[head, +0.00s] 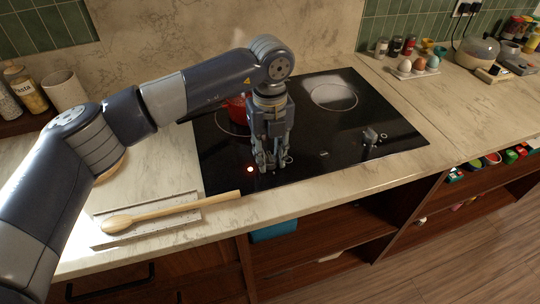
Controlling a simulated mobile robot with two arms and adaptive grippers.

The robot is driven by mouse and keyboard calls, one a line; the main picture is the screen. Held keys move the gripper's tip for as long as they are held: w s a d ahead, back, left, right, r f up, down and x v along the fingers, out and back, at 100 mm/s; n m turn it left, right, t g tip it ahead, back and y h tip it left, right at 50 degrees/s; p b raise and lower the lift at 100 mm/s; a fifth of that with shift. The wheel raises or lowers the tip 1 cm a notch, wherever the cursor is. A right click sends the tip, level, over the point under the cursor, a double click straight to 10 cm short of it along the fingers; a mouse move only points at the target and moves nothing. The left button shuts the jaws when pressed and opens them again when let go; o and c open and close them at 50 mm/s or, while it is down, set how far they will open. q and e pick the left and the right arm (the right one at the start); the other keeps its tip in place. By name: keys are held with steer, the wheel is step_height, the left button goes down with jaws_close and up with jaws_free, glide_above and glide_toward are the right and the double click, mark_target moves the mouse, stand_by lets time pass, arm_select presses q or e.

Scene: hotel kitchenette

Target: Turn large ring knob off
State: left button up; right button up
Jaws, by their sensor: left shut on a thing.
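The black glass cooktop (400,145) is set in the pale marble counter. My left gripper (266,164) points down at its front left and is shut on the large ring knob, which the fingers mostly hide. How far the knob is turned cannot be told. A small light (250,169) glows just left of the fingers. A second, grey knob (370,136) stands free at the front right of the cooktop. My right gripper is not in view.
The right ring (333,96) is bare. A wooden spoon (170,212) lies on a tray (120,236) at the front left. An egg holder (413,70) stands at the back right.

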mark_target(270, 156)
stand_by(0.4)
arm_select(q)
steer(key=o, duration=1.1)
step_height(270, 156, up, 12)
